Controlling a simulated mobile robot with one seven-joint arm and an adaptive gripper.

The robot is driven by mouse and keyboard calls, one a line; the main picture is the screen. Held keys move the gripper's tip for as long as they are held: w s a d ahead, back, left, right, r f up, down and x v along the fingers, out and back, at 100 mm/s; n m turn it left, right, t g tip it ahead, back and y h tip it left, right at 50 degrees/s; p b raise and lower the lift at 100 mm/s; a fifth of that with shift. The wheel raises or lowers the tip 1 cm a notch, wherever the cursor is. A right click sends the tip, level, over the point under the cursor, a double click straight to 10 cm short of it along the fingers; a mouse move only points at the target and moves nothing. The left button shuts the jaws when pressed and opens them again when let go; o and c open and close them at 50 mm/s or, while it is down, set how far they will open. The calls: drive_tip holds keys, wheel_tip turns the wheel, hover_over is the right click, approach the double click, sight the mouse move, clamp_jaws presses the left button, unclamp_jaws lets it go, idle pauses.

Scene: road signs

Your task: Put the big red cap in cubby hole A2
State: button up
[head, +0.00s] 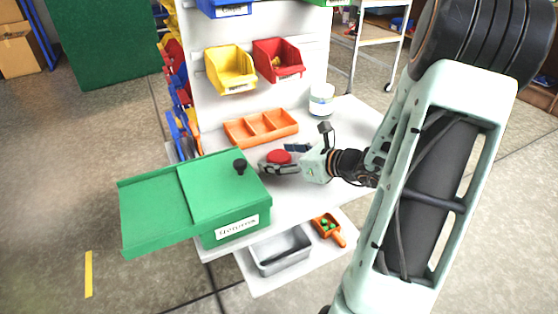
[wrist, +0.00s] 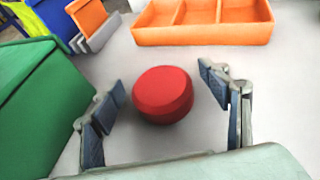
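The big red cap (wrist: 162,95) lies on the white tabletop, and its round flat top faces up. My gripper (wrist: 165,97) is open, with one finger on each side of the cap. A gap shows between the cap and each finger in the wrist view. In the head view the cap (head: 279,157) sits between the fingers of my gripper (head: 284,158), partly hidden by the near finger. An orange tray with three compartments (head: 262,127) stands behind the cap. It also shows in the wrist view (wrist: 205,35). No label reading A2 can be made out.
A green box with a lid and black knob (head: 195,195) stands close on the left. A white tub (head: 321,100) stands at the back right. Yellow (head: 230,70) and red (head: 278,60) bins hang on the back panel. A grey tray (head: 280,250) and orange scoop (head: 328,228) lie on the lower shelf.

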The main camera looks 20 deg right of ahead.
drive_tip(key=c, duration=1)
drive_tip(key=shift+r, duration=0.15)
